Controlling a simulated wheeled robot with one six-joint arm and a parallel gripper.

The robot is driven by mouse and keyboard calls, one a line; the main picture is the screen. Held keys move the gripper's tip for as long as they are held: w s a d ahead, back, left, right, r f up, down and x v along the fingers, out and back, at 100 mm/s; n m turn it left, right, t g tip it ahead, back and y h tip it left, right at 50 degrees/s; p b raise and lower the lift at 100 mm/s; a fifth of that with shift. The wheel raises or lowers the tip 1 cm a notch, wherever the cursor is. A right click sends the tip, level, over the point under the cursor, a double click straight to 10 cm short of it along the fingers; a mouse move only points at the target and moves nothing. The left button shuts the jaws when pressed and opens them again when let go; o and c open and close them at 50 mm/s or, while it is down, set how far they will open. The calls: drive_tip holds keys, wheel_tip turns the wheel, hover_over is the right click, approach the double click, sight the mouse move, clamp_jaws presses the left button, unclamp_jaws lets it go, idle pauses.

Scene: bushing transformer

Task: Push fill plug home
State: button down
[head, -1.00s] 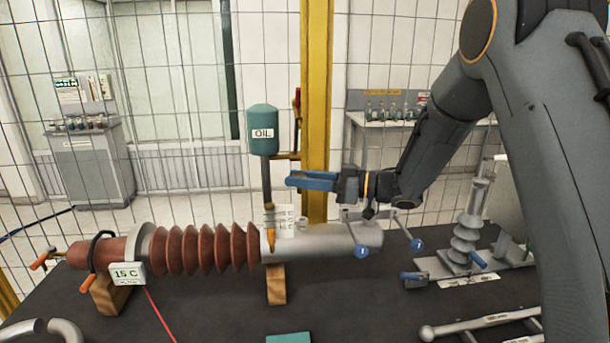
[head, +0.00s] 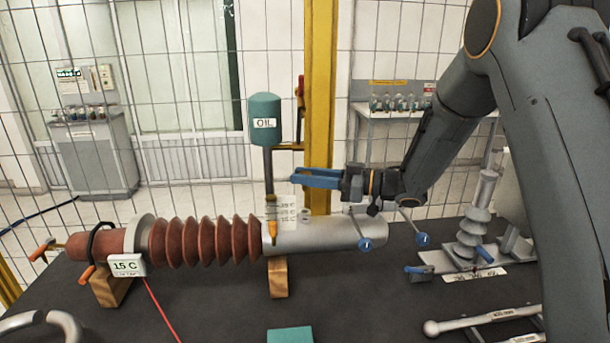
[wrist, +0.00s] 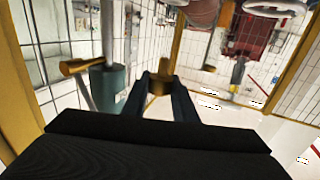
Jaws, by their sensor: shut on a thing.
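The bushing lies across the table in the head view, with red-brown ribs (head: 207,244) at left and a grey metal barrel (head: 335,234) at right. A small pale fitting (head: 305,214) stands on the barrel's top, beside a clear graduated vessel (head: 281,208). My gripper (head: 294,175) is above the barrel with its blue fingers pointing left, clear of it. In the wrist view my gripper (wrist: 162,82) is shut on a brass-coloured piece (wrist: 159,87), which looks like the fill plug. The fingers hide the plug in the head view.
A green OIL tank (head: 265,119) hangs on a yellow post (head: 320,110), its pipe close left of my fingertips. Blue-ended handles (head: 421,239) stick out near the barrel's right end. A small insulator stand (head: 470,235) is at right.

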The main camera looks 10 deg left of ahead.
drive_tip(key=shift+f+b, duration=1.2)
drive_tip(key=shift+f, duration=1.3)
drive_tip(key=shift+f, duration=0.35)
idle(3.6)
drive_tip(key=shift+d, duration=0.1)
idle(1.5)
